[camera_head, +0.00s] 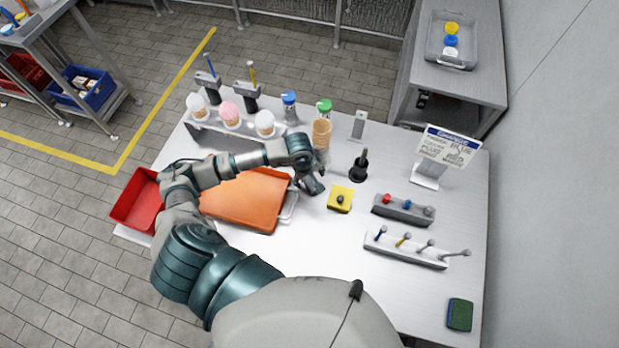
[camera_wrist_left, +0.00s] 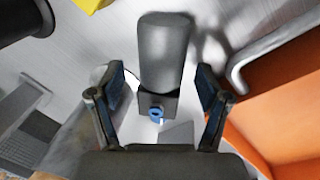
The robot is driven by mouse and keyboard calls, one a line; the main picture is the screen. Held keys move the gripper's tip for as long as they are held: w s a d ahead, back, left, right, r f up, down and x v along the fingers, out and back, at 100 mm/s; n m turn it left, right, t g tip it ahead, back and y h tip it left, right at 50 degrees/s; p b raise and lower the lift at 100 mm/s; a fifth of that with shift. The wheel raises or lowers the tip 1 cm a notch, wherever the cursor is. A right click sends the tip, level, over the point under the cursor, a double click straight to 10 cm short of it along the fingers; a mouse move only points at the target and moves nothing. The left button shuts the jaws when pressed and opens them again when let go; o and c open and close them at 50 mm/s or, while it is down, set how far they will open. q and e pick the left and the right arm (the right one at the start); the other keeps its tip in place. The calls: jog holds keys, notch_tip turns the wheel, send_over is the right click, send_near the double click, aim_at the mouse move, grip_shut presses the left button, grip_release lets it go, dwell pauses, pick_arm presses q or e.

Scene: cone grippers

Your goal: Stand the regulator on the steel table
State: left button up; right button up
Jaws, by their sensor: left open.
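A dark grey cylinder with a square block and a blue ring at one end, which looks like the regulator (camera_wrist_left: 164,50), is in the left wrist view. It lies between the two fingers of my left gripper (camera_wrist_left: 160,78), which is open, with a gap on both sides. In the head view my left gripper (camera_head: 315,186) is low over the steel table (camera_head: 320,265), between the orange tray (camera_head: 245,200) and a yellow block (camera_head: 340,203). There the arm and fingers mostly hide the regulator. Whether it touches the table is unclear. My right gripper is not in view.
A black stand (camera_head: 359,167), stacked cones (camera_head: 321,134) and an ice-cream rack (camera_head: 225,137) stand behind. A red bin (camera_head: 135,202) is left. The table's front middle is clear.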

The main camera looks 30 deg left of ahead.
pick_arm(q)
jog(key=shift+f, duration=0.5)
jog(key=shift+a, duration=0.1)
jog(key=shift+c, duration=0.2)
grip_shut()
